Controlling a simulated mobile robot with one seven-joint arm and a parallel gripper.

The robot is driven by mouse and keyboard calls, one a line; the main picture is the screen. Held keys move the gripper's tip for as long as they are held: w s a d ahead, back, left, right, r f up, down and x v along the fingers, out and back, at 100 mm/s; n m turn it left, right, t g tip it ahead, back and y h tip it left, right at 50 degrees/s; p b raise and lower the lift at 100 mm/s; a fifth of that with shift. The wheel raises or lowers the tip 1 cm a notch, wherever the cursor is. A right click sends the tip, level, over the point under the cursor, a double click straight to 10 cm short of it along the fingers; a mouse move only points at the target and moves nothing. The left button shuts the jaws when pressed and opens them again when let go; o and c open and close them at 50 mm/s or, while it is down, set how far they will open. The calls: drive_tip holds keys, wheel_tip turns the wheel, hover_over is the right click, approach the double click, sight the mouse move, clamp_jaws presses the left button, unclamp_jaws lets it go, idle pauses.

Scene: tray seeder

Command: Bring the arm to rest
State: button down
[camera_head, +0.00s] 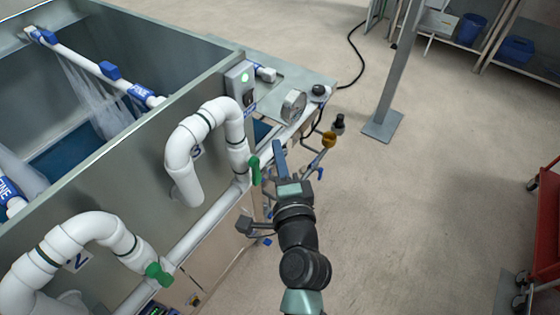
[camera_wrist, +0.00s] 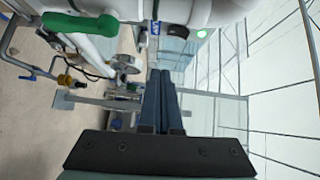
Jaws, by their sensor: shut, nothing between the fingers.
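My gripper (camera_head: 279,152) is at the right side of the large grey tank machine in the head view, just right of a green valve handle (camera_head: 255,170) on the white pipe. In the wrist view my gripper (camera_wrist: 160,74) shows its two dark fingers side by side, closed together with nothing between them. The green handle (camera_wrist: 80,24) lies at the upper left there, apart from the fingers. My arm reaches up from the bottom of the head view, extended toward the machine.
White bent pipes (camera_head: 182,150) stick out from the tank wall (camera_head: 130,150). A second green handle (camera_head: 159,273) is at the lower left. A gauge (camera_head: 293,106) sits beyond my gripper. A red cart (camera_head: 547,235) stands far right. The floor between is clear.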

drive_tip(key=shift+s+f, duration=0.1)
drive_tip(key=shift+s, duration=0.5)
drive_tip(key=shift+d, duration=0.1)
